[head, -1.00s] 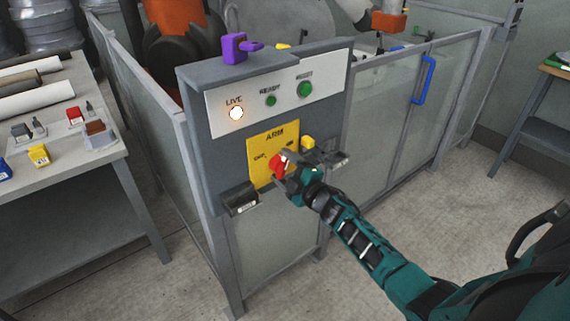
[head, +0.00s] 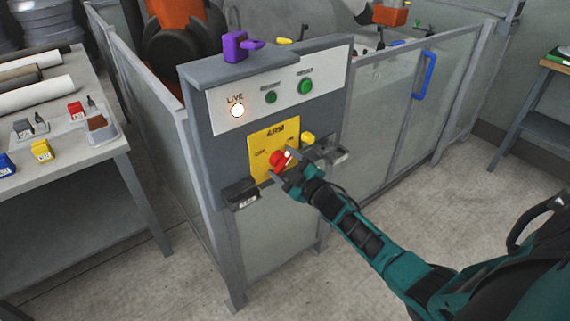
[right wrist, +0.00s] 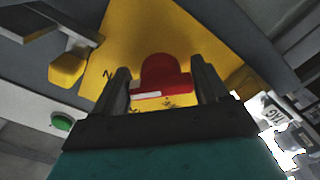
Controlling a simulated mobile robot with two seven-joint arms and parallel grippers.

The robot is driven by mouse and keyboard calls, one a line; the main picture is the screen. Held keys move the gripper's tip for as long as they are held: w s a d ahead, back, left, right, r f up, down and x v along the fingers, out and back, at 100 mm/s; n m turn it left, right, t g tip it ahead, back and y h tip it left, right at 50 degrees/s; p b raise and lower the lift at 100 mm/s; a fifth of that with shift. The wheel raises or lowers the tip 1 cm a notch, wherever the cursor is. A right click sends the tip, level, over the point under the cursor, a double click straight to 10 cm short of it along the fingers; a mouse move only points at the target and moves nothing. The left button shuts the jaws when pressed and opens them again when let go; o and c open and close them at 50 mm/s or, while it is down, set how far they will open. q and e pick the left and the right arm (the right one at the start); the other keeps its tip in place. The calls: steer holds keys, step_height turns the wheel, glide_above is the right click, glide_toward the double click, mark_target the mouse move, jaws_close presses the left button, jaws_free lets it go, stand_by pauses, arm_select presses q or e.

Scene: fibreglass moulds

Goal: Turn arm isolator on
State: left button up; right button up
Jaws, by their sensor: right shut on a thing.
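The arm isolator is a red rotary knob (head: 278,160) with a white mark, on a yellow plate (head: 262,137) lettered ARM on the grey control panel. My right gripper (head: 291,162) is at the knob from the front right and partly hides it. In the right wrist view the red knob (right wrist: 163,78) sits between the two fingers of my right gripper (right wrist: 162,85), which is shut on it. The white mark shows at the knob's lower left there. The plate's smaller lettering is too blurred to read. My left gripper is not in view.
A white LIVE lamp (head: 237,110) glows beside two green buttons. A yellow block (head: 308,138) and a purple padlock-like item (head: 236,46) are on the panel. A fenced cell with a blue door handle (head: 424,78) stands behind. A workbench (head: 75,175) is at the left.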

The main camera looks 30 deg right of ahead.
steer(key=o, duration=1)
steer(key=shift+c, duration=0.2)
steer(key=shift+s, duration=0.1)
steer(key=s+d+p, duration=0.1)
steer(key=s, duration=1.1)
steer(key=shift+s, duration=0.4)
steer(key=s+a+f+m+g, duration=0.3)
steer(key=s+a, duration=0.4)
steer(key=a, duration=0.2)
steer(key=s+a+f+m+g+y, duration=0.1)
steer(key=s+a+f+m+g, duration=0.3)
steer(key=s+a, duration=0.3)
steer(key=shift+a+f, duration=0.25)
steer(key=shift+a, duration=0.9)
